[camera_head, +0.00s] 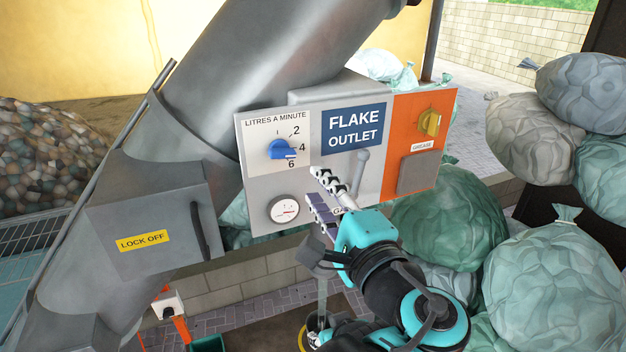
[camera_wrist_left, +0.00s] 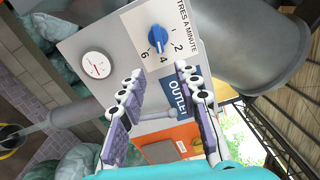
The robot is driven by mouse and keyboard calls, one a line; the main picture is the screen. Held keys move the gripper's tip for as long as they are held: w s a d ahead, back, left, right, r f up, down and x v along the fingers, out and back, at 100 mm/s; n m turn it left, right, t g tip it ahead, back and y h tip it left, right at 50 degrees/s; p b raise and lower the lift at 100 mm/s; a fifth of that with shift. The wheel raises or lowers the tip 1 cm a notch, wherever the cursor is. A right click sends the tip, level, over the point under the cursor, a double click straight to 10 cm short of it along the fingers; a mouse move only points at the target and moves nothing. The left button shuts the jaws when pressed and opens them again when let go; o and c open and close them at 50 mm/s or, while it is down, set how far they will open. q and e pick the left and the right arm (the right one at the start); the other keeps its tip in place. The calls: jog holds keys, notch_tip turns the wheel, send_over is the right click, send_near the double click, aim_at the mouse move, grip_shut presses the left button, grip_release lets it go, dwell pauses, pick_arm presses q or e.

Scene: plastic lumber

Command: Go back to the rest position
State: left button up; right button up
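My left gripper (camera_head: 324,194) is in front of the lower middle of the control panel (camera_head: 240,180). Its two fingers stand apart with nothing between them, as the left wrist view (camera_wrist_left: 158,108) also shows. The blue knob (camera_head: 281,149) is up and left of the fingers in the head view, and apart from them. Its pointer is near the 4 on the litres-a-minute scale. The knob also shows beyond the fingertips in the left wrist view (camera_wrist_left: 158,38). My right gripper is in neither view.
The panel carries a gauge (camera_head: 284,209), a grey lever (camera_head: 358,172) and a yellow knob (camera_head: 429,122). A large grey chute (camera_head: 230,80) and a box marked LOCK OFF (camera_head: 150,215) are at left. Stuffed sacks (camera_head: 550,270) crowd the right.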

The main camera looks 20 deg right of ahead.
pick_arm(q)
jog(key=shift+s, duration=0.1)
dwell(0.3)
jog(key=w+a+f+n+g+y+b, duration=0.1)
jog(key=w+a+f+n+g+b, duration=0.15)
jog(key=a+f+b, duration=0.5)
jog(key=w+a+f+n+g+y+b, duration=0.1)
jog(key=a+f+n+g+b, duration=0.15)
jog(key=a+f, duration=0.85)
jog(key=w+a+f+n+g+y+b, duration=0.1)
jog(key=a+f+n+g+b, duration=0.25)
jog(key=f, duration=1.05)
jog(key=s+a+f+n+h+b, duration=0.1)
jog(key=s+a+f+n+b, duration=0.2)
jog(key=f+b, duration=0.3)
jog(key=s+a+f+n+g+h+b, duration=0.1)
jog(key=s+a+f+n+b, duration=0.2)
jog(key=f, duration=1.3)
jog(key=s+a+f+n+g+h+b, duration=0.1)
jog(key=a+f+n+b, duration=0.4)
jog(key=f+b, duration=0.5)
notch_tip(320, 180, down, 2)
jog(key=shift+s+a+h, duration=0.3)
jog(key=shift+s+a, duration=0.6)
jog(key=shift+a, duration=0.2)
